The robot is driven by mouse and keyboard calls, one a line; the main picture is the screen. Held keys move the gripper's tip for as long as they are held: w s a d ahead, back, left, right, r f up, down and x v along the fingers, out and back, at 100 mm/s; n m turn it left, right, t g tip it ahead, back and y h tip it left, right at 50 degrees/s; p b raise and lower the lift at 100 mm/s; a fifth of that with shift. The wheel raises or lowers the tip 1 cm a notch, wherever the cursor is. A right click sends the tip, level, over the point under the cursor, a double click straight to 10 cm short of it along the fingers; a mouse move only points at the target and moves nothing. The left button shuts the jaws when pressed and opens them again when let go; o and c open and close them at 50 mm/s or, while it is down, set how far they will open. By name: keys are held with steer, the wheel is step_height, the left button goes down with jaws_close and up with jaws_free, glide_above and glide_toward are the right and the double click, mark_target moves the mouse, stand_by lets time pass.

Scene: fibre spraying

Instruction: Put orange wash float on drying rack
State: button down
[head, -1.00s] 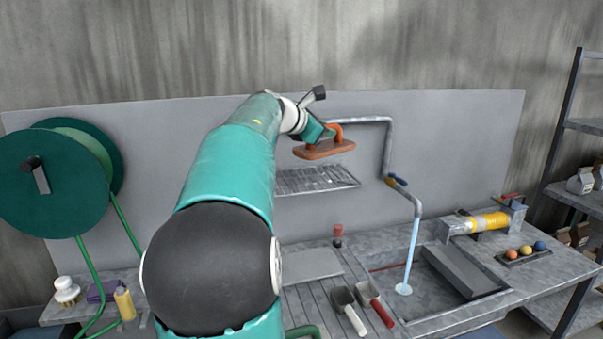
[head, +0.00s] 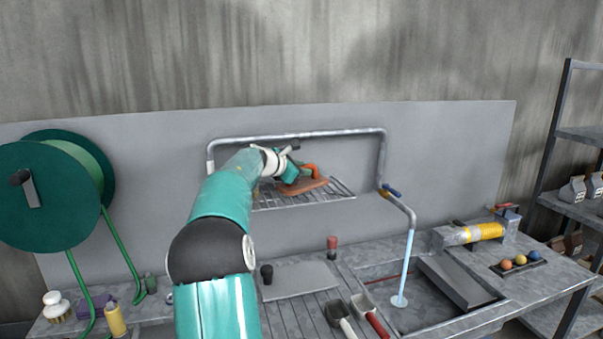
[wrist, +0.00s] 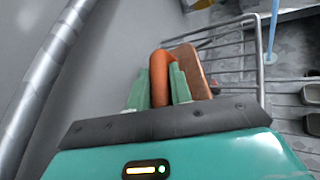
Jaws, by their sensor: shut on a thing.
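The orange wash float (head: 304,187) has a flat orange-brown plate and a looped orange handle. My gripper (head: 290,172) is shut on its handle. In the wrist view the green fingers (wrist: 158,92) close around the handle of the float (wrist: 188,70). The drying rack (head: 333,193) is a wire shelf against the grey back panel. The float is at the rack's level, over its wires in the head view. I cannot tell whether its plate touches the wires. The rack's bars also show in the wrist view (wrist: 228,47), right of the float.
A grey pipe (head: 300,134) runs above the rack and down its right side to a running tap over the sink (head: 400,285). Scoops (head: 370,312) lie on the bench below. A green hose reel (head: 45,195) stands left.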

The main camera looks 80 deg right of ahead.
steer(key=shift+a+f, duration=0.1)
steer(key=shift+f, duration=0.35)
steer(key=shift+s, duration=0.1)
steer(key=c, duration=1.3)
jaws_free()
steer(key=shift+f, duration=0.15)
steer(key=shift+o, duration=0.2)
steer(key=shift+a+r, duration=0.2)
steer(key=shift+r, duration=0.05)
steer(key=v, duration=1.1)
steer(key=shift+w+a, duration=0.25)
